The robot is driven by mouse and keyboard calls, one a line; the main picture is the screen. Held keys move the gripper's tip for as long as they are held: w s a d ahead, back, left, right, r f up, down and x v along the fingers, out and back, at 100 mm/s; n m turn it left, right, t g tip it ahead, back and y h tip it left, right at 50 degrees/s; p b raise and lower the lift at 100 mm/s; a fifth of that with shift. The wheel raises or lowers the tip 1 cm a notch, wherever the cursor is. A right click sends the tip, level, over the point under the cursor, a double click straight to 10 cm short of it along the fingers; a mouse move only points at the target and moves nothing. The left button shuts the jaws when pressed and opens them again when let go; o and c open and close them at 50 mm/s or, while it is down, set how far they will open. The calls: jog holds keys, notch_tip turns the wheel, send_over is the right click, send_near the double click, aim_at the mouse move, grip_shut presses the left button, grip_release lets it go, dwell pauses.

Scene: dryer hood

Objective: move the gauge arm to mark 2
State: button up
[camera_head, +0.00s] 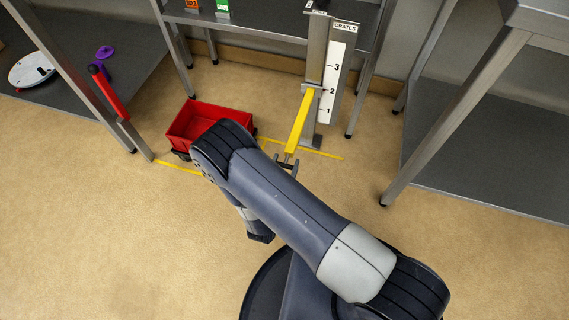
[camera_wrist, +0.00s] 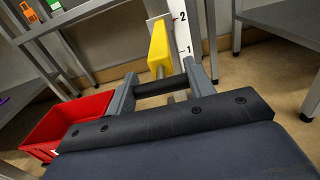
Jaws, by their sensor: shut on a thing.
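The gauge is a grey upright post (camera_head: 316,50) with a white scale board (camera_head: 337,75) marked 1, 2, 3 and headed CRATES. Its yellow gauge arm (camera_head: 299,122) sticks out from a collar on the post, and that collar appears about level with mark 2. In the wrist view the yellow arm (camera_wrist: 159,50) points away from me, beside marks 1 and 2. My gripper (camera_head: 287,162) is at the arm's near end. It is shut on the dark crossbar handle (camera_wrist: 160,88), which lies between the two fingers. My forearm hides part of the floor below.
A red cart (camera_head: 197,123) stands on the floor left of the gauge, near yellow floor lines (camera_head: 318,150). A red-handled lever (camera_head: 108,92) is at the left table leg. Steel tables stand left, behind and right. The floor at front left is clear.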

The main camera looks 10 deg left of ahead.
jog(key=o, duration=1.4)
jog(key=s, duration=0.3)
jog(key=s+p, duration=0.1)
jog(key=s, duration=0.3)
jog(key=s+p, duration=0.1)
jog(key=s, duration=0.2)
jog(key=shift+s+a, duration=0.4)
jog(key=shift+w, duration=0.1)
jog(key=w, duration=0.3)
jog(key=w+b, duration=0.1)
jog(key=w, duration=0.3)
jog(key=w+b, duration=0.1)
jog(key=w, duration=0.2)
jog(key=shift+w+d+r, duration=0.1)
jog(key=shift+w+d, duration=0.25)
jog(key=shift+d, duration=0.05)
jog(key=shift+r, duration=0.15)
